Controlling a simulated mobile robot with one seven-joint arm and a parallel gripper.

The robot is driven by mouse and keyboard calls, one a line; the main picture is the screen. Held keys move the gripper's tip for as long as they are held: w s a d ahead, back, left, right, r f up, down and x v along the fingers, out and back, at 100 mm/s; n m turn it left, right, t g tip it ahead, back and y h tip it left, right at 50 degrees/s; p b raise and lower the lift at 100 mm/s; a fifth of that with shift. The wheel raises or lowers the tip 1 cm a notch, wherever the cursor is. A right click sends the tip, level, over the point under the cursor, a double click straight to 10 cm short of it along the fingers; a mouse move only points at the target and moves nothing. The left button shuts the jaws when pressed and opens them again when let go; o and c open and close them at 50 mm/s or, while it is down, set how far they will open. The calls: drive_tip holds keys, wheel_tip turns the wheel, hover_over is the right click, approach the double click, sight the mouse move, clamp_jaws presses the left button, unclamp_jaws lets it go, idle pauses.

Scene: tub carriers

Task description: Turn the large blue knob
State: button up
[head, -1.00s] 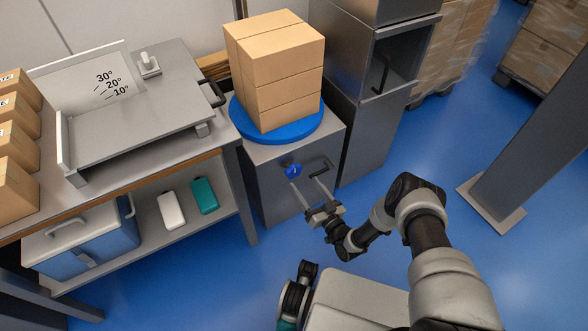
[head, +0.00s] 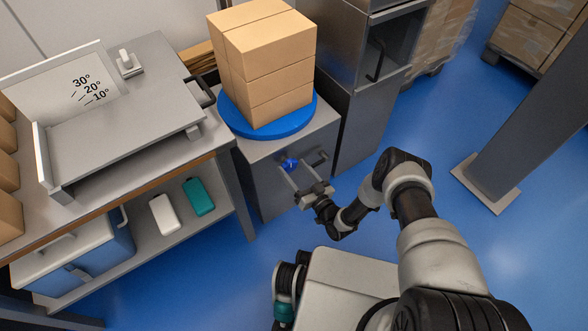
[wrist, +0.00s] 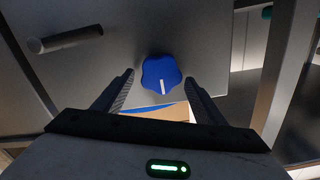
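The large blue knob (head: 290,164) is on the front of a grey cabinet under the blue turntable. In the wrist view the knob (wrist: 161,72) has a lobed rim and a white mark pointing to the bottom of the picture. My gripper (head: 297,170) is open in front of the cabinet. In the wrist view my gripper's fingers (wrist: 159,76) stand either side of the knob, with a gap showing on each side. How deep the fingertips reach along the knob is hard to tell.
A bar handle (head: 317,158) sticks out beside the knob, right of it in the head view. Stacked cartons (head: 268,65) stand on the blue turntable (head: 240,124). A workbench (head: 140,165) is at left, a tall grey cabinet (head: 355,120) at right.

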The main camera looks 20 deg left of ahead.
drive_tip(key=c, duration=0.8)
drive_tip(key=shift+c, duration=0.2)
drive_tip(key=shift+n, duration=0.4)
drive_tip(key=n, duration=0.3)
drive_tip(key=shift+s+a+n, duration=0.15)
drive_tip(key=shift+a+n, duration=0.05)
drive_tip(key=shift+n, duration=0.2)
drive_tip(key=n, duration=0.4)
drive_tip(key=shift+s+a, duration=0.1)
drive_tip(key=n, duration=0.5)
drive_tip(key=shift+a, duration=0.1)
drive_tip(key=shift+s+f+n, duration=0.1)
drive_tip(key=shift+f+n, duration=0.1)
drive_tip(key=shift+n, duration=1.8)
